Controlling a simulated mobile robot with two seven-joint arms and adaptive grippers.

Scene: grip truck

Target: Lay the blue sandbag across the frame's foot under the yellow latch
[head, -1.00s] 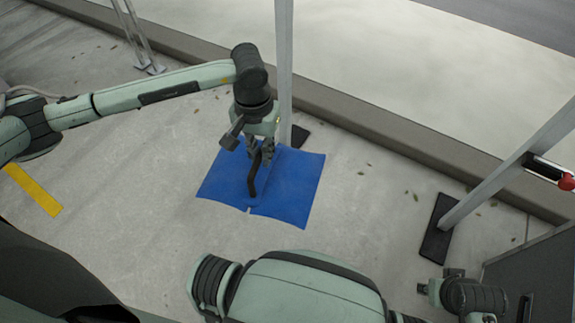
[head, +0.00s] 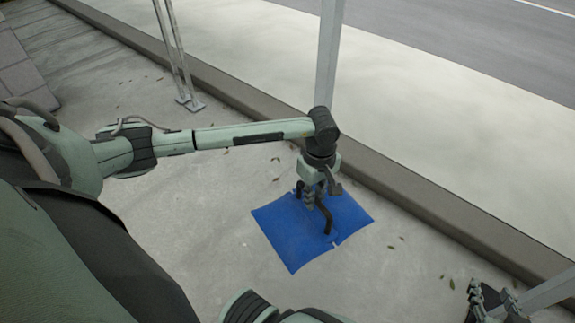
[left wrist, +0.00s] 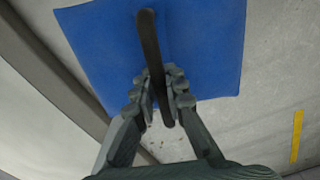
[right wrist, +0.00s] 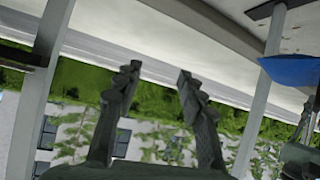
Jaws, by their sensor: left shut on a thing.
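The blue sandbag (head: 285,236) is under my left gripper (head: 314,192) in the head view. The left gripper is shut on the bag's black handle (left wrist: 152,50), which passes between its fingers in the left wrist view. The bag (left wrist: 90,38) spreads flat beneath; whether it touches the ground I cannot tell. A grey frame post (head: 330,60) rises behind the gripper, its foot hidden in the head view. In the right wrist view a dark foot (right wrist: 278,8) shows at a post near the bag (right wrist: 292,70). My right gripper (right wrist: 158,78) is open and empty. I cannot make out the yellow latch.
A long kerb (head: 230,100) runs diagonally behind the bag. Another stand's legs (head: 176,55) are at the upper left, and a slanted grey bar (head: 548,292) is at lower right. The pavement left of the bag is clear. A yellow ground strip (left wrist: 297,136) shows in the left wrist view.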

